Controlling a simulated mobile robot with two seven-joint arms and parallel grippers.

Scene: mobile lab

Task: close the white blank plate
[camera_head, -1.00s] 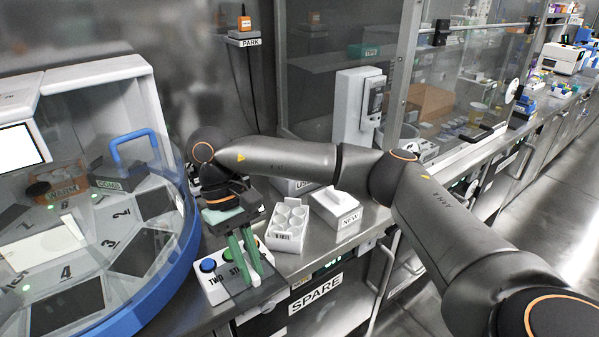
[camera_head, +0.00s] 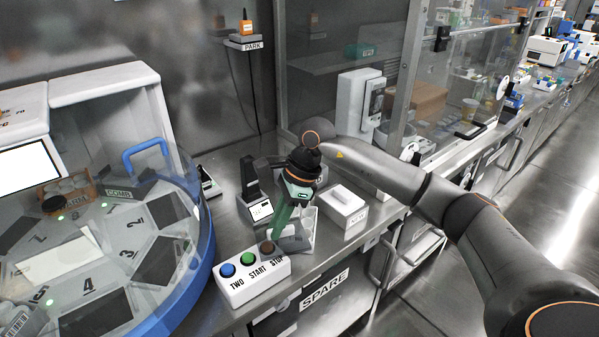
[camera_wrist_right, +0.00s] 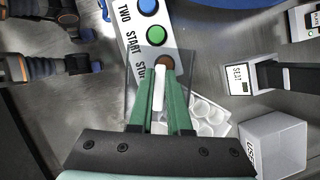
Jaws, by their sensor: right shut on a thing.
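The white blank plate (camera_head: 304,243) has round wells and sits on the steel bench, partly hidden by my right gripper. Its wells also show beside the fingers in the right wrist view (camera_wrist_right: 212,112). My right gripper (camera_head: 278,228) points down with its green fingers (camera_wrist_right: 164,75) shut on a thin clear lid (camera_wrist_right: 133,88). A white strip shows between the fingers. The lid is off to one side of the plate in the wrist view; its height above the bench is hard to tell.
A white button box (camera_head: 250,280) with blue, green and brown buttons stands at the bench's front. A white box marked NEW (camera_head: 343,206) stands right of the plate, and a black stand (camera_head: 250,180) behind it. A round blue-rimmed machine (camera_head: 203,250) fills the left.

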